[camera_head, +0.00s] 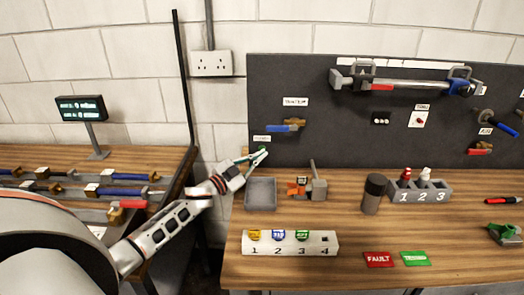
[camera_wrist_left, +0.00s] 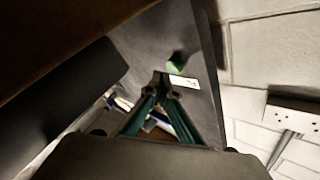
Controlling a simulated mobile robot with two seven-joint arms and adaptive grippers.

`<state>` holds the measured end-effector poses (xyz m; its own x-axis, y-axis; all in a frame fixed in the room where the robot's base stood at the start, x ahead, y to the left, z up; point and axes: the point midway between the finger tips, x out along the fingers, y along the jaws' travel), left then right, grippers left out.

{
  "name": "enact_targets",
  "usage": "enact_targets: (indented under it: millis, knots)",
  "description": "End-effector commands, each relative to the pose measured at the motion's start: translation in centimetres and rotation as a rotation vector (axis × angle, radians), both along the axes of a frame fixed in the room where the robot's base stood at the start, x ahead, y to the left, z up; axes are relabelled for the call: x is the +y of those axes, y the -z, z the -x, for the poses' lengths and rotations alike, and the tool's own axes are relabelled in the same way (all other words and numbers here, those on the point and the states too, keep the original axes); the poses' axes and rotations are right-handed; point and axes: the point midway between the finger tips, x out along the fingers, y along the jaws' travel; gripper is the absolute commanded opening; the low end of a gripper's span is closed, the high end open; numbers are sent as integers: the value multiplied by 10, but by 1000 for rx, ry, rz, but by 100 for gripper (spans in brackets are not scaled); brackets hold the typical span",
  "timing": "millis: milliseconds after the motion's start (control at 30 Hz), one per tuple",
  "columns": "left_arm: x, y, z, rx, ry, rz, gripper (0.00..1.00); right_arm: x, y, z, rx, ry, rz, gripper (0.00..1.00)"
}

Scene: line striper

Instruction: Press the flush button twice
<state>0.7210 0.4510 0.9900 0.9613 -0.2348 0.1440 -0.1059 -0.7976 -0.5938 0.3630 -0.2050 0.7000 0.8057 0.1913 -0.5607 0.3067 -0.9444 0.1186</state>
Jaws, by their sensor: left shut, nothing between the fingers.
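The flush button appears to be the small green button (camera_wrist_left: 176,66) on the dark board, beside a white label (camera_wrist_left: 184,82) in the left wrist view. In the head view the button (camera_head: 262,149) is small and partly hidden behind my fingertips, under a white label (camera_head: 261,139). My left gripper (camera_head: 262,156) is shut and empty, its tips right by the button. In the left wrist view its green fingers (camera_wrist_left: 160,77) meet just short of the button. I cannot tell whether they touch it. My right gripper is not in view.
Below my gripper, a grey tray (camera_head: 261,194) and a small vise-like tool (camera_head: 312,184) stand on the wooden bench (camera_head: 350,270). A blue-handled valve (camera_head: 285,126) is on the board to the right. A wall socket (camera_head: 211,63) is above left.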

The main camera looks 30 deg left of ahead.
Motion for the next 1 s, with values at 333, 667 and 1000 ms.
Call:
enact_targets:
  millis: [333,667,1000]
  knots:
    - [0,0,0,0,0,0,0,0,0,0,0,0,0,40]
    - [3,0,-6,0,0,-1,0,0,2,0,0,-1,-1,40]
    - [5,0,-7,0,0,0,0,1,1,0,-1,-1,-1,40]
